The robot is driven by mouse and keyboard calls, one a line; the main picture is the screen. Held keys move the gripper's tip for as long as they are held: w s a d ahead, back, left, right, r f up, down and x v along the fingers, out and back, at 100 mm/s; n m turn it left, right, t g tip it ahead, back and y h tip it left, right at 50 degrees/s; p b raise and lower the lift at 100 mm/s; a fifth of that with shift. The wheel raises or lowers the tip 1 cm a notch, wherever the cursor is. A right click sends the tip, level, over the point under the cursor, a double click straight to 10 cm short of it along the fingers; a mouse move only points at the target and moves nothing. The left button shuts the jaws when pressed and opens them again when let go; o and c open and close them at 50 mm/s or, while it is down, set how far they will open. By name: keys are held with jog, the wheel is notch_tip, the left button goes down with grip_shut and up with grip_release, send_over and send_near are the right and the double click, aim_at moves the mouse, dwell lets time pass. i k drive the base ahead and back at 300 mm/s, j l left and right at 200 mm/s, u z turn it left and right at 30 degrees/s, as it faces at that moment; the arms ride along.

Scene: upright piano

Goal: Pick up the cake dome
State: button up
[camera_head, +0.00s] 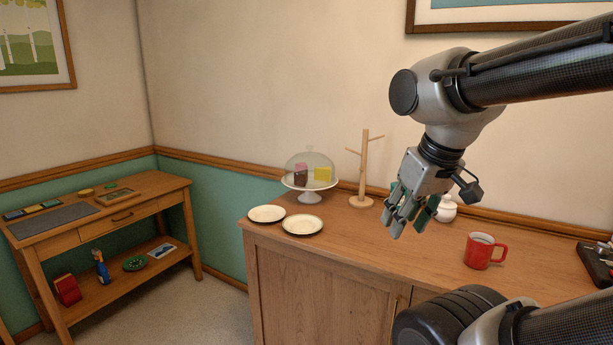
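The cake dome (310,160) is a clear glass cover with a small knob on top. It sits on a white footed cake stand (310,190) at the back left of the wooden cabinet top. Under it are a dark pinkish piece (301,174) and a yellow piece (322,175), perhaps cake. My gripper (406,222) hangs above the cabinet to the right of the dome, well apart from it, pointing down. Its fingers appear spread with nothing between them.
A wooden mug tree (362,170) stands between the dome and my gripper. Two plates (267,213) (302,224) lie in front of the stand. A white lidded pot (446,209) and a red mug (482,251) are to the right. A side table (110,225) stands left.

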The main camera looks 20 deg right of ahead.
aim_at(309, 170)
jog(key=i+j+z, duration=0.5)
jog(key=j, duration=0.15)
jog(key=i+j+z, duration=0.1)
jog(key=j+z, duration=0.15)
jog(key=j, duration=0.1)
